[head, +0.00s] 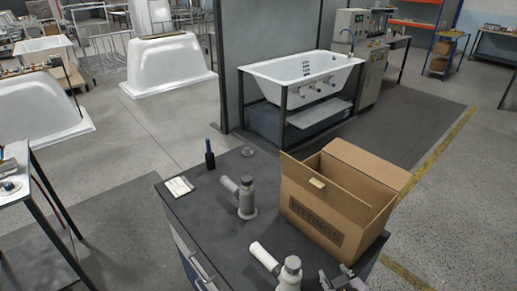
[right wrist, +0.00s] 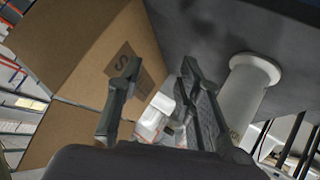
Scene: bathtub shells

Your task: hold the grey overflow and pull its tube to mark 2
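A grey overflow (head: 245,204) stands on the dark bench top, with its short side tube pointing up and left. A second, paler overflow (head: 290,274) stands nearer the front edge, with a whitish tube (head: 263,256) pointing up and left. Any marks on the tubes are too small to read. My right gripper (head: 337,279) is at the bottom of the head view, right of the paler overflow and apart from it. In the right wrist view its fingers (right wrist: 160,95) are spread. A pale flanged tube (right wrist: 243,100) shows beside the right finger, outside the gap. My left gripper is out of view.
An open cardboard box (head: 322,205) marked FITTINGS stands on the bench close behind my right gripper. A dark bottle (head: 209,157), a white card (head: 179,187) and a small grey disc (head: 247,151) lie or stand farther back. The bench's left middle is clear.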

